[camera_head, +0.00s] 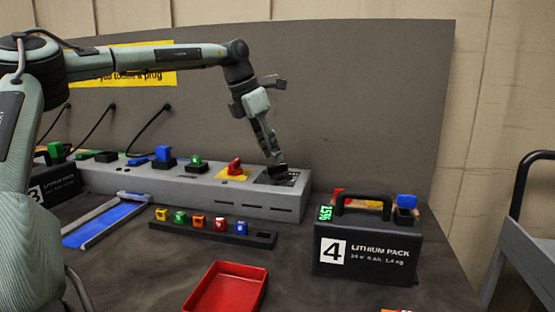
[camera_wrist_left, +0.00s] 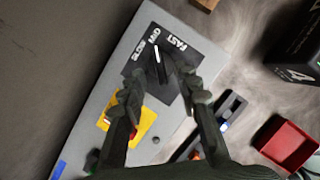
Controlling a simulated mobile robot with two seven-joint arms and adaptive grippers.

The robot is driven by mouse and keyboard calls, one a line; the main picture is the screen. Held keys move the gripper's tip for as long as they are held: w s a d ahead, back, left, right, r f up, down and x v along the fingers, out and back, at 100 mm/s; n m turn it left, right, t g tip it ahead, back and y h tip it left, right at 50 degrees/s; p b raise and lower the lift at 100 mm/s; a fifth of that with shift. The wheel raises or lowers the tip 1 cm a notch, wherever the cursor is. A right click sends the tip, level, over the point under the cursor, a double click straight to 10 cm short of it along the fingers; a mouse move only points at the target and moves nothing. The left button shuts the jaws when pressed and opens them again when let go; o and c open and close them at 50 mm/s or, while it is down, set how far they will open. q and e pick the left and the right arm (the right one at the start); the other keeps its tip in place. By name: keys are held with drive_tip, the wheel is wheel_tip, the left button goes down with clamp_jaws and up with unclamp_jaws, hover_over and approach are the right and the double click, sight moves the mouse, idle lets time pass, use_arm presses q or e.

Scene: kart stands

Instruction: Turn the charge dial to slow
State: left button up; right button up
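The charge dial (camera_wrist_left: 159,68) is a dark knob with a white pointer line on a black plate marked SLOW, OFF and FAST. The pointer is towards OFF (camera_wrist_left: 154,35); SLOW (camera_wrist_left: 138,51) lies left of it and FAST (camera_wrist_left: 177,43) right. My left gripper (camera_wrist_left: 163,80) is open, with one finger either side of the knob and gaps visible. In the head view my left gripper (camera_head: 278,171) is low over the dial plate (camera_head: 293,178) at the right end of the grey charger box (camera_head: 270,205), hiding the knob. My right gripper is not in view.
Left of the plate is a red switch on a yellow plate (camera_head: 221,175), then green and blue plugs. In front are a rack of colored blocks (camera_head: 255,239), a red tray (camera_head: 228,290) and lithium pack 4 (camera_head: 366,250). A grey panel (camera_head: 360,100) stands behind.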

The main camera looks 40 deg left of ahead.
sight(278, 171)
use_arm(q)
drive_tip(key=shift+x, duration=1.7)
drive_tip(key=shift+w, duration=0.1)
clamp_jaws()
